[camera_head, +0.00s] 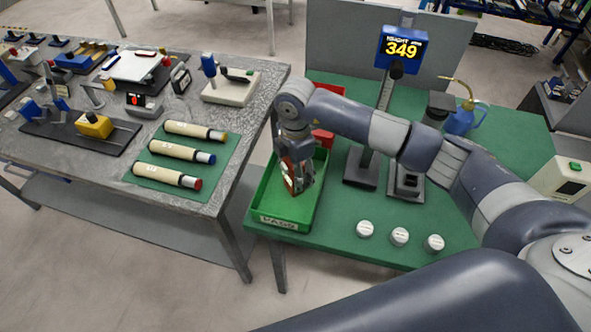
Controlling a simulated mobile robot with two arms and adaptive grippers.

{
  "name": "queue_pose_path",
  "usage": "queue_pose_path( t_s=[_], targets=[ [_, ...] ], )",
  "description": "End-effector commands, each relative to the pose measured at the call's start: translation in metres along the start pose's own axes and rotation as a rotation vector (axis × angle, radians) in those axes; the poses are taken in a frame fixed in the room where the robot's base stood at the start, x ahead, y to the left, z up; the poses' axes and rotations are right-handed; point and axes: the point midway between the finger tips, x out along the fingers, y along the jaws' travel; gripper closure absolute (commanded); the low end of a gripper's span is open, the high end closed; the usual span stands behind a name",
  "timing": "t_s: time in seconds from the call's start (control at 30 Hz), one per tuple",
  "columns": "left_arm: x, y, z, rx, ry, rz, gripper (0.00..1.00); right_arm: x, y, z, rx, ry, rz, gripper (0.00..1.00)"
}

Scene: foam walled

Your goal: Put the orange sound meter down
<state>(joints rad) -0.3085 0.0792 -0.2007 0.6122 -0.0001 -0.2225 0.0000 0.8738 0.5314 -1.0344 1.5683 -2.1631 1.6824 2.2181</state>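The orange sound meter (290,178) shows as a small orange body with a pale face, partly covered by my fingers. My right gripper (297,181) points down and is closed around it. Both are over the green tray (267,218) with a "PASS" label on its front. I cannot tell whether the meter touches the tray floor. The tray's visible floor around it looks empty. My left gripper is not in view.
A red bin (324,138) sits behind the green tray. A scale display (402,49) reading 349 stands on a post to the right. Three white round pieces (399,236) lie near the front edge. A blue oil can (461,120) is farther back. A cluttered grey table (224,150) stands left.

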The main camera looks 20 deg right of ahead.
Motion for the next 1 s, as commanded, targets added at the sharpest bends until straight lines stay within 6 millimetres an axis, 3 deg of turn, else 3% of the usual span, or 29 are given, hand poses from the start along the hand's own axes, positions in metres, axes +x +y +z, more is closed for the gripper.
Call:
queue_pose_path(
  t_s=[0.37,0.57,1.0],
  targets=[
    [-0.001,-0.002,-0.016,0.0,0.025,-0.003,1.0,-0.001,0.0,0.0,0.0,0.0,0.0,0.34],
    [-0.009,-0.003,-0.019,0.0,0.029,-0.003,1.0,-0.012,0.0,0.0,0.0,0.0,0.001,0.34],
    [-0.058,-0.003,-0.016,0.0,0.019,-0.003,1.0,-0.08,0.001,0.0,0.001,0.0,0.002,0.34]
  ],
)
